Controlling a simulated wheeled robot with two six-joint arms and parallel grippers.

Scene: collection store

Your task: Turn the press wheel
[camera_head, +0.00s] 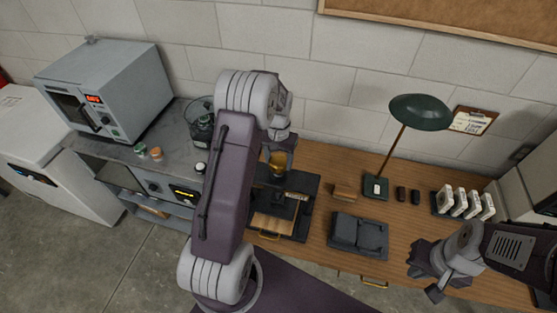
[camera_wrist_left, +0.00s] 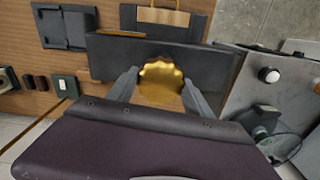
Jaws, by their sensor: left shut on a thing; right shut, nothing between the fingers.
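The gold, scalloped press wheel (camera_head: 277,162) sits on top of the black press (camera_head: 297,183) on the wooden bench. In the left wrist view the wheel (camera_wrist_left: 160,82) is large and central, with the dark press body (camera_wrist_left: 215,62) behind it. My left gripper (camera_wrist_left: 161,90) has one finger on each side of the wheel and is shut on it. In the head view my left arm covers part of the press. My right gripper (camera_head: 428,272) is shut and empty, at the bench's front right, well apart from the press.
A green lamp (camera_head: 420,112), a wooden block (camera_head: 344,192) and a rack of white pieces (camera_head: 465,203) stand further right. A grey oven (camera_head: 105,85) and a glass jar (camera_head: 201,128) are on the left counter.

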